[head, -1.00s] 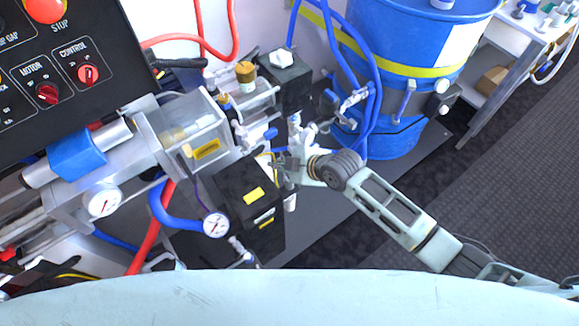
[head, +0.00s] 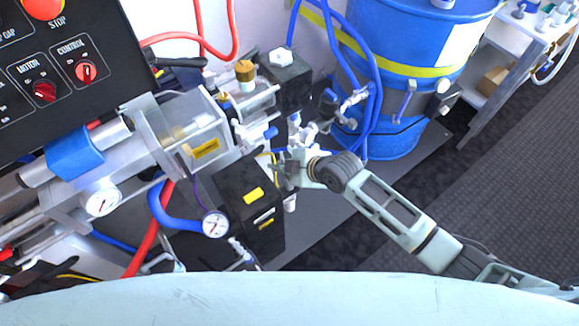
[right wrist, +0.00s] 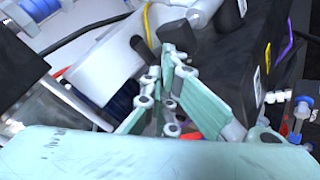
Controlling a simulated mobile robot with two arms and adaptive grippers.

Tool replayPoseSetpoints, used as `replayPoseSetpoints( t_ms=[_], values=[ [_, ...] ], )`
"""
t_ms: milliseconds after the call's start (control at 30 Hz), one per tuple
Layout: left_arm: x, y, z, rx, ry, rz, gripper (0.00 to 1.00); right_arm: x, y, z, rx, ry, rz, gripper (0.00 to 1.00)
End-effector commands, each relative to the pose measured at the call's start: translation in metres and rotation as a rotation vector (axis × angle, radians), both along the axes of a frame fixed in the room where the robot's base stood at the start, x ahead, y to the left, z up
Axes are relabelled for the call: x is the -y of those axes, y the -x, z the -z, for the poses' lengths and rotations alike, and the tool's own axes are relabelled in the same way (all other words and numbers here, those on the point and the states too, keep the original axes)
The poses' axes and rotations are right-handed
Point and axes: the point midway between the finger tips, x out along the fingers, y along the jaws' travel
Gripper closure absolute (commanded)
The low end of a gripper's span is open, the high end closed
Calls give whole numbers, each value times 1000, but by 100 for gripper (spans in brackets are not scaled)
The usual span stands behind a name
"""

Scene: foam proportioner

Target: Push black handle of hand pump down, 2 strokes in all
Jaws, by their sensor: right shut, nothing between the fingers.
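My right gripper (head: 278,170) reaches in from the right in the head view, beside the upper edge of the black box with yellow labels (head: 237,200). Its fingers are together with nothing between them. In the right wrist view the closed fingertips (right wrist: 168,50) lie just below a dark rounded bar (right wrist: 178,30), which may be the black handle of the hand pump. I cannot tell whether they touch it. In the head view the handle cannot be made out clearly near the gripper. My left gripper is out of view.
A clear-walled metal cylinder unit (head: 199,128) and a black block (head: 284,80) stand left of and above the gripper. A blue drum (head: 400,50) with blue hoses stands behind. A pressure gauge (head: 215,224) is at lower left. Open floor (head: 480,210) lies to the right.

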Motion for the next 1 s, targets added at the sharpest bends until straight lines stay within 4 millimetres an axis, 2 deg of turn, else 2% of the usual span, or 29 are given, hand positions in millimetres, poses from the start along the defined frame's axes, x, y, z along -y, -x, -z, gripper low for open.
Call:
replayPoseSetpoints(
  t_ms=[1000],
  values=[
    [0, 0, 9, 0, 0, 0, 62, 2, 0, 15, -3, 5, 1, 100]
  ],
)
